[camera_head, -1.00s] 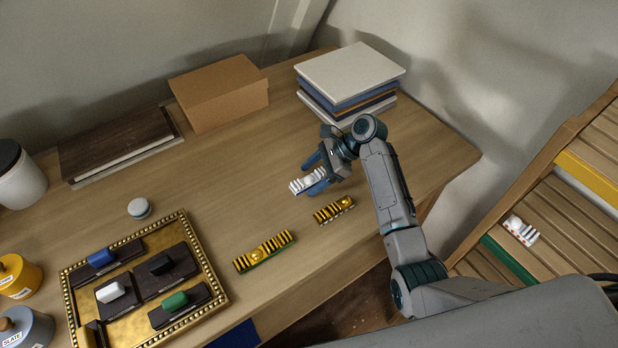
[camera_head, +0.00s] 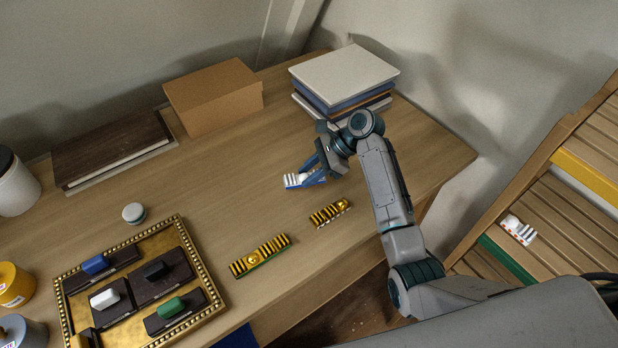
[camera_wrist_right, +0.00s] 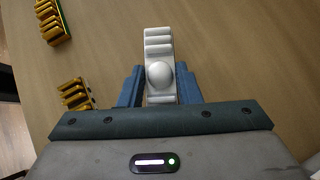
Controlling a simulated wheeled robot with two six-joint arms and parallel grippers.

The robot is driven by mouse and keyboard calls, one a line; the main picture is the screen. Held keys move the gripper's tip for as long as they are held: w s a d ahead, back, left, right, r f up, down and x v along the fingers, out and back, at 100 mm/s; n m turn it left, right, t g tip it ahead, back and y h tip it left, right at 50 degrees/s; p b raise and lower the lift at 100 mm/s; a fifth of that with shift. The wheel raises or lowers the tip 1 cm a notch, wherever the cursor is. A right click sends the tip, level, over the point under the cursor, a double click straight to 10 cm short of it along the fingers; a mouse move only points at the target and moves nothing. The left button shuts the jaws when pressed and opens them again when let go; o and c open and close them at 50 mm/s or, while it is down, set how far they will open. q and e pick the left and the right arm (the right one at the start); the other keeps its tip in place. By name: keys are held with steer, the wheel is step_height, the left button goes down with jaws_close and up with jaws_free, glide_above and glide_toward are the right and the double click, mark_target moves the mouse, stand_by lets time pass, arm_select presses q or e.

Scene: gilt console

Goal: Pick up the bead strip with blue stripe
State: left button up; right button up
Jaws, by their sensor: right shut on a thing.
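A white bead strip (camera_head: 292,181) with raised ribs is at the right gripper's fingertips, over the table. In the right wrist view the strip (camera_wrist_right: 158,45) shows its ribs and a round knob, between the two blue fingers. My right gripper (camera_head: 312,172) is shut on it; the gripper also shows in the right wrist view (camera_wrist_right: 159,82). The fingers hide part of the strip, and I cannot make out its stripe colour or whether it touches the table. My left gripper is not in view.
A short gold strip (camera_head: 330,212) and a longer gold strip with green edge (camera_head: 260,257) lie nearer the front. A gilt tray (camera_head: 206,272) stands left. A book stack (camera_head: 345,75) and box (camera_head: 213,96) stand behind.

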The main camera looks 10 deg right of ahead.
steer(key=shift+r, duration=0.8)
steer(key=s, duration=0.5)
steer(key=s+b, duration=0.1)
steer(key=s, duration=0.4)
steer(key=s+d+r+b, duration=0.1)
steer(key=s, duration=0.4)
steer(key=shift+s+d+r, duration=0.1)
steer(key=shift+s+r, duration=0.15)
steer(key=shift+s, duration=0.2)
steer(key=w+d+r+m+t+h, duration=0.1)
steer(key=w+d+r+m+t, duration=0.4)
steer(key=w+d+r+m, duration=0.1)
step_height(320, 180, up, 3)
steer(key=shift+d+f+m+h, duration=0.2)
steer(key=shift+m+h, duration=0.2)
steer(key=shift+m, duration=0.2)
